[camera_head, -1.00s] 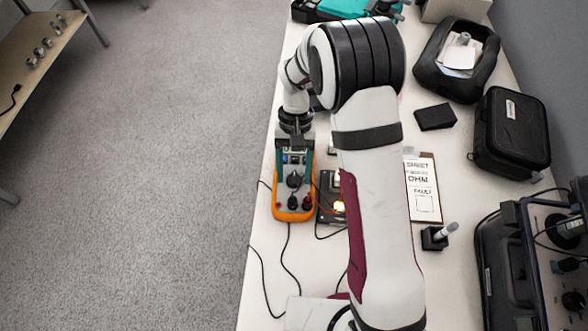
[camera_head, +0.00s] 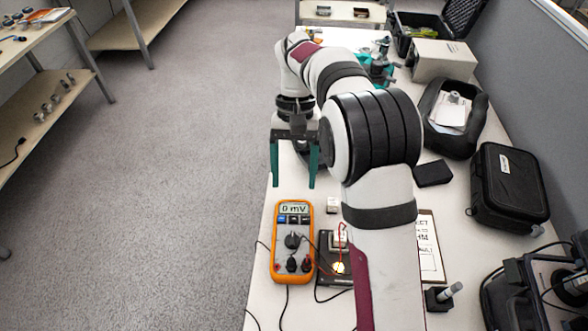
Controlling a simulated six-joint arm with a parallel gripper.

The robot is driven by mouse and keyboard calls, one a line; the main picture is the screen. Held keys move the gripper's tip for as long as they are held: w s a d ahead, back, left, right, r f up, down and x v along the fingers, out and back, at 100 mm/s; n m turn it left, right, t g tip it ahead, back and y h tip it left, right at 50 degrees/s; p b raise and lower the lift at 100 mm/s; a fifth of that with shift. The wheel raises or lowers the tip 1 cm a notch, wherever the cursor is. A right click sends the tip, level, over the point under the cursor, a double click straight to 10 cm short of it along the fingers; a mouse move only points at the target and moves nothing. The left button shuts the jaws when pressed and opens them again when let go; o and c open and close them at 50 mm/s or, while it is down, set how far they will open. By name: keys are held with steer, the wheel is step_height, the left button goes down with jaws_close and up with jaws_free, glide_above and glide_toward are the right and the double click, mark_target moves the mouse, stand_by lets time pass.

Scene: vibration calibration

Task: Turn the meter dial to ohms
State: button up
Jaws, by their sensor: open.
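The orange-edged meter (camera_head: 275,262) lies face up near the table's left edge, its display reading 0 mV. Its black dial (camera_head: 292,241) sits mid-face, below a row of small buttons. My gripper (camera_head: 294,184) is open, with two green fingers pointing down. It is beyond the meter's display end, above the table and apart from the meter. Nothing shows between the fingers. I cannot read the marks around the dial.
A clipboard sheet (camera_head: 430,250), a black case (camera_head: 509,188) and a black pouch (camera_head: 433,173) lie further right. My arm covers part of the table.

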mark_target(293, 237)
steer(key=shift+w+r, duration=0.15)
steer(key=shift+r, duration=0.3)
steer(key=x, duration=1.5)
steer(key=shift+s+f, duration=0.25)
steer(key=shift+f, duration=0.1)
jaws_close()
